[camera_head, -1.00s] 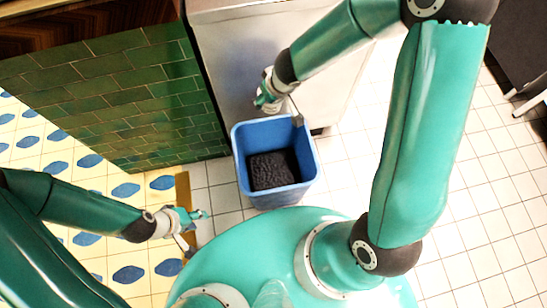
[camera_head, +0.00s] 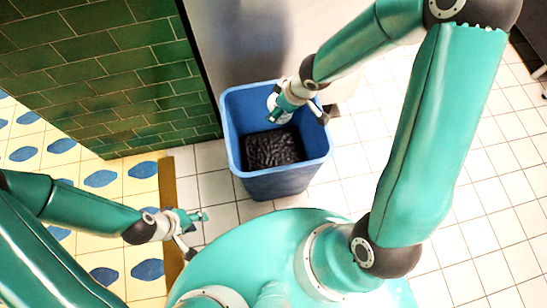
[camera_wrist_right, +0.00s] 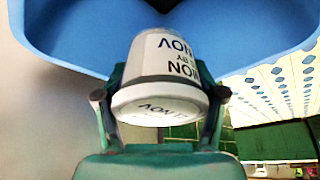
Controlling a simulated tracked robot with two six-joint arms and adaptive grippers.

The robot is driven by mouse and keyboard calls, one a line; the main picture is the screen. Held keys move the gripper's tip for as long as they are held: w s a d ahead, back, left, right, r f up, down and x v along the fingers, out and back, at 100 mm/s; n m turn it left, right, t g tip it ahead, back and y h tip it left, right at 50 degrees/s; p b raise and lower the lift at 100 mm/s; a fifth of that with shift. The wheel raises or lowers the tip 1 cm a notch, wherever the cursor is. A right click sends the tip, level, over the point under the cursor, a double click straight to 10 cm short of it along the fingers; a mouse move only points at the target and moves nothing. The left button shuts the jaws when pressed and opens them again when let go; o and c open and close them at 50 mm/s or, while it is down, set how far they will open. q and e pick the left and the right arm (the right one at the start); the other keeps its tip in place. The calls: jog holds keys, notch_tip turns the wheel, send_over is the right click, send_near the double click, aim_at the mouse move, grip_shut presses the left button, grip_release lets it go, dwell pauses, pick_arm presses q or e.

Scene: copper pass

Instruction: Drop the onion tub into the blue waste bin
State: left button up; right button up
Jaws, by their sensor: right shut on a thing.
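The blue waste bin (camera_head: 234,150) stands on the tiled floor in front of me, open at the top, with a dark lumpy mass inside. Its blue wall also shows in the right wrist view (camera_wrist_right: 75,45). My right gripper (camera_head: 282,114) is over the bin's opening, near its far right side. In the right wrist view the right gripper (camera_wrist_right: 160,100) is shut on the onion tub (camera_wrist_right: 155,72), a pale tub with dark lettering, gripped from both sides and tilted. In the head view the gripper mostly hides the tub. My left gripper (camera_head: 200,233) is open and empty, left of the bin.
A grey metal cabinet (camera_head: 245,50) stands just behind the bin. A green tiled wall (camera_head: 110,85) is to the left. White floor tiles (camera_head: 490,190) lie clear to the right; yellow and blue patterned tiles (camera_head: 35,140) lie at the left.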

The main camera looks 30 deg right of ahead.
notch_tip(320, 180, down, 6)
jog(key=b, duration=0.5)
jog(key=shift+r, duration=0.15)
jog(key=o, duration=1.4)
jog(key=shift+d+r, duration=0.1)
jog(key=shift+r, duration=0.1)
jog(key=v, duration=1.1)
jog(key=shift+s+r, duration=0.1)
jog(key=shift+r, duration=0.1)
jog(key=shift+s, duration=0.1)
